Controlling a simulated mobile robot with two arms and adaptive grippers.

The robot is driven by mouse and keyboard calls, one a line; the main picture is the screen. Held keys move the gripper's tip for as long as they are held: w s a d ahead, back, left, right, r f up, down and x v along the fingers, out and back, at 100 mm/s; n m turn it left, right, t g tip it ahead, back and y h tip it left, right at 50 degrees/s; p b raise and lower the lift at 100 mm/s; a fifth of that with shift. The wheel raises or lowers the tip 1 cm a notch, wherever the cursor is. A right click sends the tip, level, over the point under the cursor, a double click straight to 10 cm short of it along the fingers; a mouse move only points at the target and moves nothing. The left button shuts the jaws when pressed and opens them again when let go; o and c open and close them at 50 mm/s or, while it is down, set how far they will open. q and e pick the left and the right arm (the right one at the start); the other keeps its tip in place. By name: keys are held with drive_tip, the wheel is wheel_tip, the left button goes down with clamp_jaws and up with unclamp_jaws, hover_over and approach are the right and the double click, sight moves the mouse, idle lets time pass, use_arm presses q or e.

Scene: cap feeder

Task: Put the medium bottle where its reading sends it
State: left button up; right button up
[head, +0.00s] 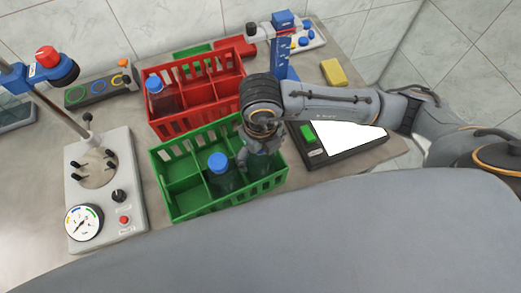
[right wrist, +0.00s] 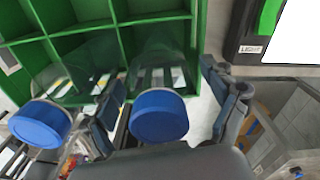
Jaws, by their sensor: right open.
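My right gripper (head: 260,150) is open and low over the right end of the green crate (head: 187,208). In the right wrist view, its fingers (right wrist: 165,108) stand either side of a clear bottle with a blue cap (right wrist: 158,117), which is in the crate (right wrist: 158,12). The arm mostly hides this bottle in the head view. A second blue-capped bottle (head: 221,172) stands in the compartment to its left; its cap shows in the right wrist view (right wrist: 40,123). I cannot tell which is the medium bottle. My left gripper is not in view.
A red crate (head: 170,127) behind holds another blue-capped bottle (head: 158,96). A grey device with a gauge (head: 84,222) stands left. A dark device with a white panel (head: 345,140) lies right. A yellow block (head: 333,72) and a blue post (head: 283,45) are behind.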

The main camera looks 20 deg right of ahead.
drive_tip(key=shift+r, duration=0.25)
wheel_tip(320, 180, up, 10)
drive_tip(key=shift+w+r+b, duration=0.1)
drive_tip(key=shift+r+b, duration=0.1)
drive_tip(key=shift+b, duration=0.45)
drive_tip(key=shift+r, duration=0.7)
drive_tip(key=shift+f, duration=0.1)
